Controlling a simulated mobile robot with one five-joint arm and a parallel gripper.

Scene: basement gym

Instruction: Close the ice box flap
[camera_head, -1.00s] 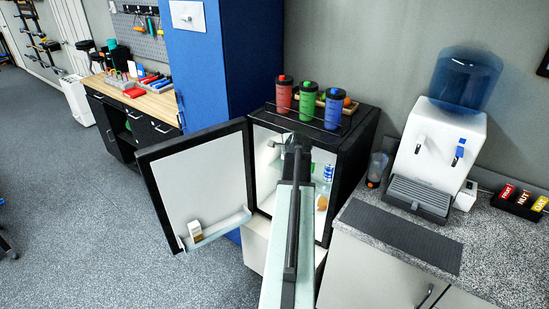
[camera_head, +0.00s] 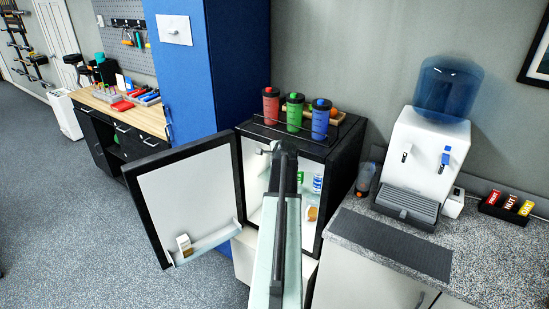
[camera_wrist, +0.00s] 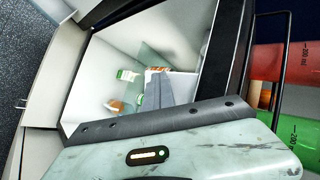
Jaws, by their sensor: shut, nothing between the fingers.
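The small black fridge (camera_head: 338,165) stands with its door (camera_head: 187,200) swung wide open to the left. My arm reaches into its opening, and my gripper shows in the wrist view (camera_wrist: 156,80) as a shut, empty grey wedge inside the white interior (camera_wrist: 180,25). A translucent greenish panel (camera_wrist: 146,58) lies near the fingertips; I cannot tell whether it is the ice box flap or a shelf. In the head view my arm hides the upper middle of the interior, so the flap's position is not clear.
A green-white carton (camera_wrist: 127,75), an orange item (camera_wrist: 115,106) and a can (camera_head: 317,184) sit inside. Red, green and blue bottles (camera_head: 295,112) stand on top. A counter (camera_head: 345,205) with a water dispenser (camera_head: 428,150) is at right, a blue cabinet (camera_head: 225,65) behind left.

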